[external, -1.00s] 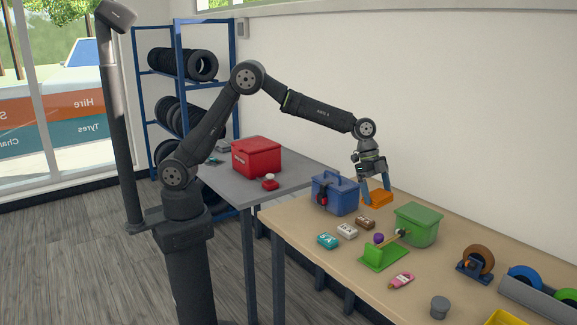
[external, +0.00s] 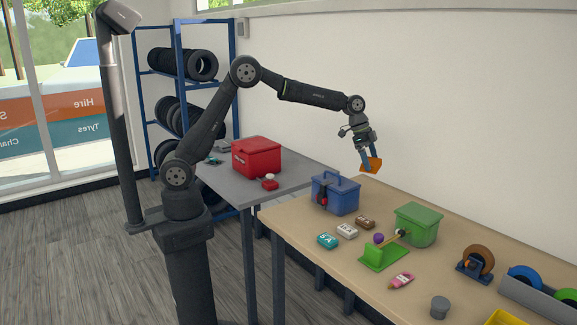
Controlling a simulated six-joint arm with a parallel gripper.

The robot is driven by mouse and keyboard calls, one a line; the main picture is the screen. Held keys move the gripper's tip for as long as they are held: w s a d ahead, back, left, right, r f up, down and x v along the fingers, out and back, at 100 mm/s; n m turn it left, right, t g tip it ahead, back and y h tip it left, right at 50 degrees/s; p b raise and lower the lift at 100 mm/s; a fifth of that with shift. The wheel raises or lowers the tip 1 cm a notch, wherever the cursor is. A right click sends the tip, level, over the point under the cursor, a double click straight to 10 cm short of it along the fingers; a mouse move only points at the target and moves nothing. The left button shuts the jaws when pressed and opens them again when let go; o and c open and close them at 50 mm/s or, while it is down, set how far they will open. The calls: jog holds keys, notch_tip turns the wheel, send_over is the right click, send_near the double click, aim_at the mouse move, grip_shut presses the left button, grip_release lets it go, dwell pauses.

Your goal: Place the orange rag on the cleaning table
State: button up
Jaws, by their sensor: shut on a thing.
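The orange rag (external: 373,165) is a small folded orange block. My gripper (external: 369,157) is shut on it and holds it tilted in the air, above the back part of the wooden table (external: 385,200). The rag is clear of the table top. A grey table (external: 222,180) stands to the left with a red box (external: 256,156) on it. No label shows which table is the cleaning table.
A blue toolbox (external: 335,194) stands at the left end of the wooden table. A green box (external: 418,224), a green stand (external: 383,257) and several small packets lie right of it. The grey table's right part is bare.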

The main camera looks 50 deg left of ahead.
jog(key=w+a+n+t+y, duration=0.1)
jog(key=w+a+n, duration=0.3)
jog(key=a, duration=0.9)
jog(key=w+a+n+t+y, duration=0.15)
jog(key=w+a+n, duration=0.25)
jog(key=a, duration=1)
jog(key=w+a+n+y, duration=0.1)
jog(key=w+a+n, duration=0.25)
jog(key=a, duration=0.95)
jog(key=s+a+n+y, duration=0.2)
jog(key=a+n, duration=0.3)
jog(key=a, duration=1.3)
jog(key=s+a+n+g+y, duration=0.1)
jog(key=s+a+n, duration=0.4)
jog(key=a, duration=0.8)
jog(key=s+a+n+g+y, duration=0.15)
jog(key=s+a, duration=0.45)
jog(key=a, duration=0.6)
jog(key=s+a+n+g, duration=0.2)
jog(key=s+a+n, duration=0.6)
jog(key=s+a, duration=1.15)
notch_tip(320, 180, down, 8)
jog(key=shift+d+f+y, duration=0.25)
jog(key=shift+d+y, duration=0.15)
jog(key=shift+d, duration=0.05)
